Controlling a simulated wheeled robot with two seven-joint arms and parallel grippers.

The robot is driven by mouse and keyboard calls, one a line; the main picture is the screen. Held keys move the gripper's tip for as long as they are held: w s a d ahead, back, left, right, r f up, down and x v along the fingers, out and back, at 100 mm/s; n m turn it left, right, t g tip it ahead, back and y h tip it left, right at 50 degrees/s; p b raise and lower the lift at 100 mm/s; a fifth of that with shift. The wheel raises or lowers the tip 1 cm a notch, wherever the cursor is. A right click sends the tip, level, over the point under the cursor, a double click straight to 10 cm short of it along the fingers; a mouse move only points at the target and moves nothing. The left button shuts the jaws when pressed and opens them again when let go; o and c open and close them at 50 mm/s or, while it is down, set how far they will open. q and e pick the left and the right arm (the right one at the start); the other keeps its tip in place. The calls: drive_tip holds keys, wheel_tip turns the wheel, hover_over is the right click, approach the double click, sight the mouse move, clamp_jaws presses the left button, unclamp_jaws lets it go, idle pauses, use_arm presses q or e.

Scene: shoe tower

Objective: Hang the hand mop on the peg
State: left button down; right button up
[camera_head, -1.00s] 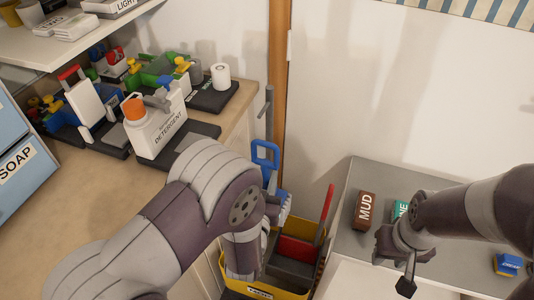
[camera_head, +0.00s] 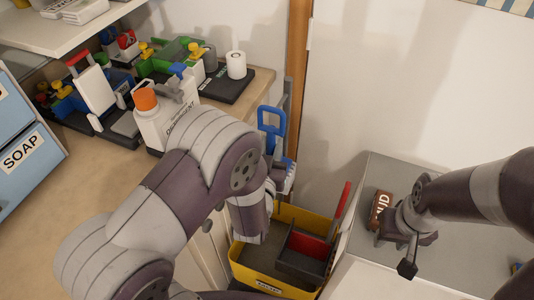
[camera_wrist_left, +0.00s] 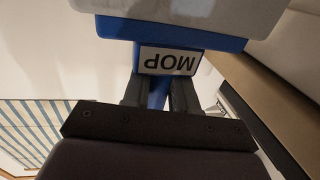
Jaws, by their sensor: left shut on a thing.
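The hand mop is blue, with an open loop handle (camera_head: 271,128) that stands upright in the head view. In the left wrist view it shows a blue body with a "MOP" label (camera_wrist_left: 168,61) and a pale grey part (camera_wrist_left: 190,14). My left gripper (camera_wrist_left: 157,92) is shut on the mop's narrow blue neck. In the head view my left arm partly hides this gripper (camera_head: 280,180), above the back of the yellow bin. A grey upright bar (camera_head: 288,95) is behind the mop; I cannot tell if it carries the peg. My right gripper (camera_head: 407,262) is over the grey counter, its jaws unclear.
The yellow bin (camera_head: 262,281) holds a dark tray with a red inside and a red-handled tool (camera_head: 342,205). A detergent bottle (camera_head: 168,120) and several cleaning items stand on the left counter. A wooden post (camera_head: 298,55) rises behind. A brown box (camera_head: 380,206) is beside my right gripper.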

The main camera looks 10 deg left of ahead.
use_arm(q)
drive_tip(key=shift+w+d+f+b, duration=0.2)
drive_tip(key=shift+w+b, duration=0.1)
drive_tip(key=shift+w, duration=0.45)
drive_tip(key=shift+w+d+f+b, duration=0.1)
drive_tip(key=shift+w+f+b, duration=0.2)
drive_tip(key=shift+w, duration=0.45)
drive_tip(key=shift+w+d+f+b, duration=0.15)
drive_tip(key=shift+w+b, duration=0.2)
drive_tip(key=shift+w, duration=0.4)
drive_tip(key=c, duration=0.8)
unclamp_jaws()
